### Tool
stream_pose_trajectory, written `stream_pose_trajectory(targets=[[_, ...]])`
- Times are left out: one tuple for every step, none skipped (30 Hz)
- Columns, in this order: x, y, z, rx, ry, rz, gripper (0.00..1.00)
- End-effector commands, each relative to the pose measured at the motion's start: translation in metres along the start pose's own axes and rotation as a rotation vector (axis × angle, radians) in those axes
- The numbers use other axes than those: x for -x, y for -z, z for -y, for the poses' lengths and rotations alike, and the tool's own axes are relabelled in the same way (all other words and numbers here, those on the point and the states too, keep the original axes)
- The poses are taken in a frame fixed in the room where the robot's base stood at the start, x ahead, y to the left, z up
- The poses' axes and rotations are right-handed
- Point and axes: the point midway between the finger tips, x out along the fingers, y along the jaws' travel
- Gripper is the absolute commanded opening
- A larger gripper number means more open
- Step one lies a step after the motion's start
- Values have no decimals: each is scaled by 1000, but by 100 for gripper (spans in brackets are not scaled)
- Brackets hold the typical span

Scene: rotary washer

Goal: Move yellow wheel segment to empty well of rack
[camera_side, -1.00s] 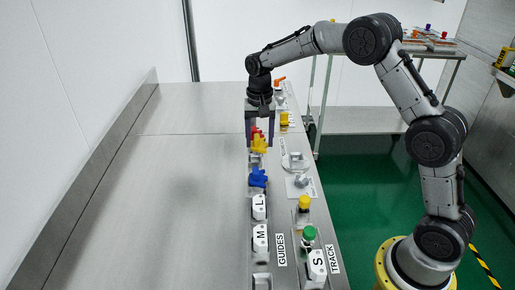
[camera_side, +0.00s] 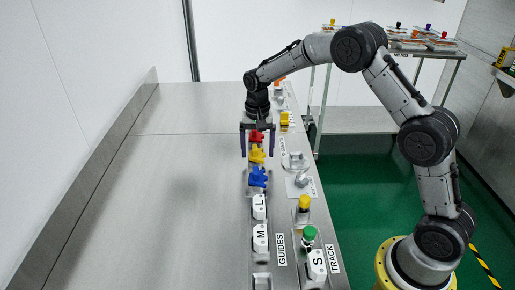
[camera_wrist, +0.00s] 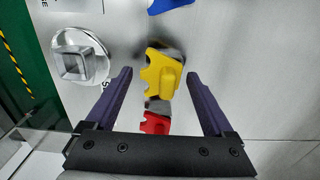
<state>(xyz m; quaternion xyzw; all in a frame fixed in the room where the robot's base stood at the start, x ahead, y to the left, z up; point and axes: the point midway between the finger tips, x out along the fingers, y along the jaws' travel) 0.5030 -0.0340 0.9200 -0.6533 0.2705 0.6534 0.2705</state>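The yellow wheel segment (camera_side: 257,153) sits in the rack between a red segment (camera_side: 257,136) and a blue segment (camera_side: 258,178). In the wrist view the yellow wheel segment (camera_wrist: 162,78) lies ahead of my fingertips, roughly midway across the gap, with the red segment (camera_wrist: 155,123) nearer. My gripper (camera_side: 257,154) is open above the row; the wrist view shows its two purple fingers (camera_wrist: 157,72) spread with nothing held between them. The blue segment (camera_wrist: 168,5) shows at the top edge of the wrist view. I cannot make out an empty well for certain.
White blocks marked L (camera_side: 259,207), M (camera_side: 260,238) and S (camera_side: 317,265) stand toward the front. A round metal hub with a square socket (camera_wrist: 76,62) is left of the segments in the wrist view. The steel table left of the row is clear.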

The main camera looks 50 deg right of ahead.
Motion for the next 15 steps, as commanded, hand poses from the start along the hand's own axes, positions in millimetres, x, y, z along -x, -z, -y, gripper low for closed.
stream_pose_trajectory(targets=[[0, 0, 0, 0, 0, 0, 94], [0, 0, 0, 0, 0, 0, 94], [0, 0, 0, 0, 0, 0, 94], [0, 0, 0, 0, 0, 0, 94], [0, 0, 0, 0, 0, 0, 94], [0, 0, 0, 0, 0, 0, 94], [0, 0, 0, 0, 0, 0, 94], [0, 0, 0, 0, 0, 0, 94], [1, 0, 0, 0, 0, 0, 94], [2, 0, 0, 0, 0, 0, 94], [3, 0, 0, 0, 1, -1, 94], [6, 0, 0, 0, 1, -1, 94], [9, 0, 0, 0, 1, -1, 94], [13, 0, 0, 0, 1, -2, 94], [19, 1, 0, 0, 3, -3, 94]])
